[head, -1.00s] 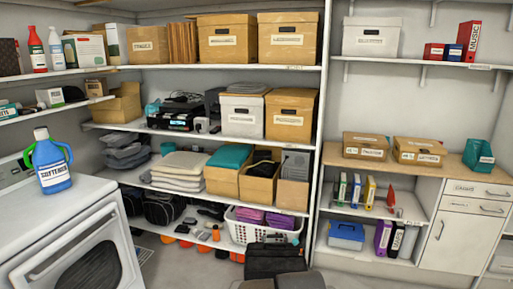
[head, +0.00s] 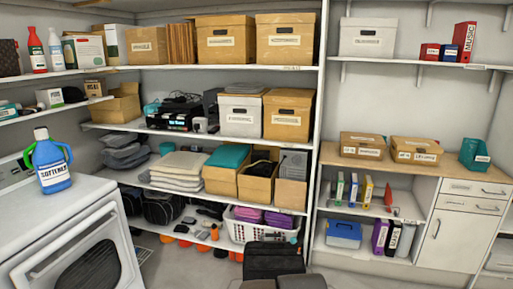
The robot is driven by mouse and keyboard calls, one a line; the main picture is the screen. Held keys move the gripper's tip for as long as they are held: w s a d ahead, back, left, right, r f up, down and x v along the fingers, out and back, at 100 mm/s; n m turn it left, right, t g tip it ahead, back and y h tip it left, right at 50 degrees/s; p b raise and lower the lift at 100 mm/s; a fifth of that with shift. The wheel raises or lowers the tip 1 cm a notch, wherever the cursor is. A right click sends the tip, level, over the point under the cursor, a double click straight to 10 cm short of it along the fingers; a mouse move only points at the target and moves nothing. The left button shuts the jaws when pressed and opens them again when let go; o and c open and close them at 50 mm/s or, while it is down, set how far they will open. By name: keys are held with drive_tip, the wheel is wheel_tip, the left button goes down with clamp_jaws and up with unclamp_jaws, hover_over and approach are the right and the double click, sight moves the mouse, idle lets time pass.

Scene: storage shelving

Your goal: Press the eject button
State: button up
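No eject button can be made out in the head view. A dark electronic device (head: 170,119) sits on the middle shelf of the left shelving, with cables and small items on and around it. It is too small in the picture to tell whether it has a button. My gripper's fingers do not show. Only dark parts of my own body show at the bottom centre.
A white washer or dryer (head: 60,215) with a blue softener bottle (head: 52,172) on top stands at left. A white laundry basket (head: 252,232) sits low on the shelving. Cardboard boxes (head: 362,145) stand on the right counter (head: 455,184). Some floor (head: 345,276) is clear at the bottom right.

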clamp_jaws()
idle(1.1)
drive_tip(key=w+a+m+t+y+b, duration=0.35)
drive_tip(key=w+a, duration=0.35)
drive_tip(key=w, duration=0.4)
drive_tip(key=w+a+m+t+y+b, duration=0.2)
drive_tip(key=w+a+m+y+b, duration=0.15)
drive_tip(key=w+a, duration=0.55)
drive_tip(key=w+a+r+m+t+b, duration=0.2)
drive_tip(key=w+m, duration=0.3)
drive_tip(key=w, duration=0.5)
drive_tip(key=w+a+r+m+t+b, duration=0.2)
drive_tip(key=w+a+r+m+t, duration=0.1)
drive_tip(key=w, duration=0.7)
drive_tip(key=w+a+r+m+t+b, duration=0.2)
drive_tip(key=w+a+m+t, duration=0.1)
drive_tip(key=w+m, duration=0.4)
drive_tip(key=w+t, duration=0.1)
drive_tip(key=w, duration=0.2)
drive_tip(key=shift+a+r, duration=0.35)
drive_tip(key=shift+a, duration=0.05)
